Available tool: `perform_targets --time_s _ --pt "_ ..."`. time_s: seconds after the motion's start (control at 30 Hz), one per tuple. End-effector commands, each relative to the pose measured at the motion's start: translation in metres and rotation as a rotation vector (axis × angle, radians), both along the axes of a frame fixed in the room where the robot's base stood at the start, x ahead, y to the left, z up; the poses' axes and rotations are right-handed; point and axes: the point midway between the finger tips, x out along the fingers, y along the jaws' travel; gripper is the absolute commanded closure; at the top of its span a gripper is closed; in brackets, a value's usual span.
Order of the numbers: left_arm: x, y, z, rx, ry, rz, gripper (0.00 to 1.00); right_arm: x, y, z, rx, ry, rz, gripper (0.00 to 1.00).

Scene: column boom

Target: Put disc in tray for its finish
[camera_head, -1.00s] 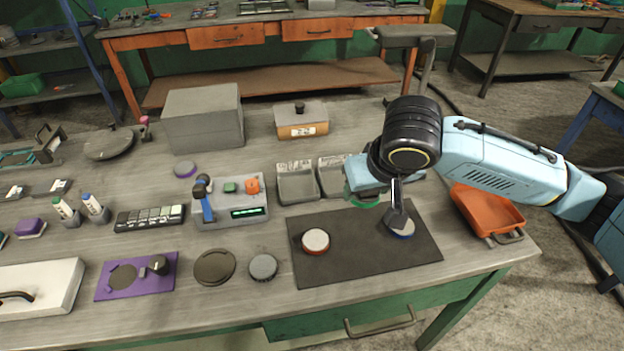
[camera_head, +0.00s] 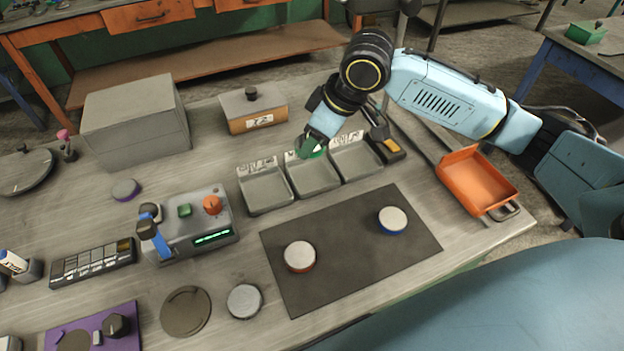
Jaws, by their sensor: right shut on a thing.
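My right gripper (camera_head: 312,146) is shut on a green-edged disc (camera_head: 311,154), mostly hidden by the fingers. It is over the back part of the middle of three small grey trays: left tray (camera_head: 266,208), middle tray (camera_head: 312,190), right tray (camera_head: 360,172). Each has a label at its back, too small to read; the gripper partly covers the middle one. The trays look empty. A red-edged disc (camera_head: 300,256) and a blue-edged disc (camera_head: 393,219), both pale on top, lie on the dark mat (camera_head: 350,250). My left gripper is not in view.
An orange tray (camera_head: 476,182) is at the right edge. A grey control box (camera_head: 190,228) with knobs stands left of the trays. A wooden-sided box (camera_head: 253,108) and a large grey block (camera_head: 136,120) stand behind. A grey disc (camera_head: 245,301) lies near the front.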

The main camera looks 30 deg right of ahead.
Motion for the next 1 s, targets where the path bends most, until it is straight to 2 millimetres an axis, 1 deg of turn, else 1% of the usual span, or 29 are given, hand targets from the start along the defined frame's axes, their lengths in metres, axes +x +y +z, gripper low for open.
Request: perform_targets --time_s 0.03,0.17,0.3,0.43,0.57,0.63,0.83,1.0 --pt "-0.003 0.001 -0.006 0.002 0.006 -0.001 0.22 0.005 -0.003 -0.006 0.005 -0.001 0.068 0.86" --pt "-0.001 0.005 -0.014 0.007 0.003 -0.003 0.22 0.015 -0.009 -0.013 0.005 -0.001 0.267 0.86" --pt "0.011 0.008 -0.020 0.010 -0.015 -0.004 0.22 0.023 -0.014 -0.018 0.004 -0.003 0.451 0.86" --pt "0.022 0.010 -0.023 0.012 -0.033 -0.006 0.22 0.027 -0.018 -0.021 0.001 -0.005 0.569 0.86" --pt "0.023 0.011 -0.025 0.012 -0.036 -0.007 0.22 0.029 -0.020 -0.023 0.000 -0.003 0.628 0.86" --pt "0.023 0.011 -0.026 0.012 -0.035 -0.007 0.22 0.029 -0.020 -0.029 0.000 -0.002 0.640 0.86" --pt "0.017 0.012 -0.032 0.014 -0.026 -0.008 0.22 0.029 -0.020 -0.062 -0.002 -0.001 0.641 0.86" --pt "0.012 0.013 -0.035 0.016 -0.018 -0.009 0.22 0.029 -0.020 -0.079 -0.002 -0.003 0.641 0.86"
